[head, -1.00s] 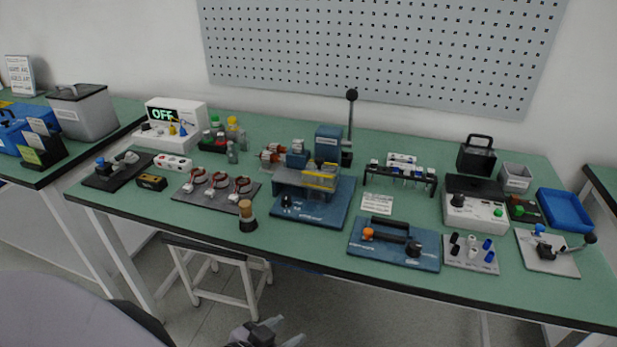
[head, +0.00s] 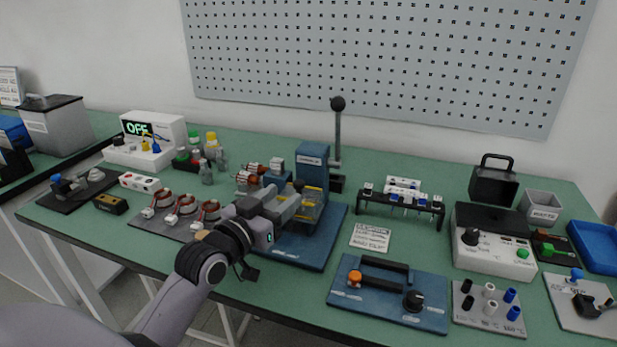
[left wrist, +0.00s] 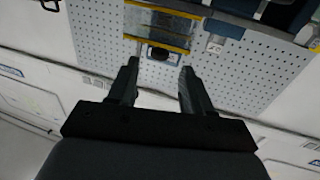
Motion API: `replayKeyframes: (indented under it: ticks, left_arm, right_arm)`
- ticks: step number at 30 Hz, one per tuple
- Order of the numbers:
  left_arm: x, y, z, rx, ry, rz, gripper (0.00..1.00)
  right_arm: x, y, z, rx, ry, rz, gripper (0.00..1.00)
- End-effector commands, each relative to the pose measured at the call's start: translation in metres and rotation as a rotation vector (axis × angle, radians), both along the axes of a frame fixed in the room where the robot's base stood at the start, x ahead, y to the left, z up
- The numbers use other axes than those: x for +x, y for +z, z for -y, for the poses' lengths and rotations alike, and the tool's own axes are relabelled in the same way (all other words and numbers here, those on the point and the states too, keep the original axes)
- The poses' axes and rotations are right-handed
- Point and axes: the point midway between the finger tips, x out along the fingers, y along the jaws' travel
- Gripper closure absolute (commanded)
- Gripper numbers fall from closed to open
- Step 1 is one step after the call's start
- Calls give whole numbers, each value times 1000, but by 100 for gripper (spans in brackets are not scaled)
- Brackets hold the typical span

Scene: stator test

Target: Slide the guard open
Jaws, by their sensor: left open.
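The guard (head: 309,213) is a clear panel with yellow edges on the front of the blue press fixture (head: 325,241). In the left wrist view the guard (left wrist: 158,24) is at the top, with a yellow bar along its lower edge and a small dark part (left wrist: 158,54) below it. My left gripper (head: 287,207) is at the guard's front left in the head view and hides part of it. My right gripper is not in view.
A board with wired parts (head: 178,213) lies left of my arm. A rack (head: 400,204) and a blue plate with a black handle (head: 388,292) are to the right. A white card (head: 370,237) lies between.

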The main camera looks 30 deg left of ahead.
Motion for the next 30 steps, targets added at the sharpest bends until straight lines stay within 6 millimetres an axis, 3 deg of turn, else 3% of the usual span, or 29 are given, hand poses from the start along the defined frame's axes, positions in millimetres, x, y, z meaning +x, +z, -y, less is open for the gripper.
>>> replayKeyframes:
  ticks: [18,30]
  left_arm:
    - [65,0,-1,0,0,1,50]
    - [70,-1,0,0,0,0,53]
  right_arm:
    - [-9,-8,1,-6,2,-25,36]
    - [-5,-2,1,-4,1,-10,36]
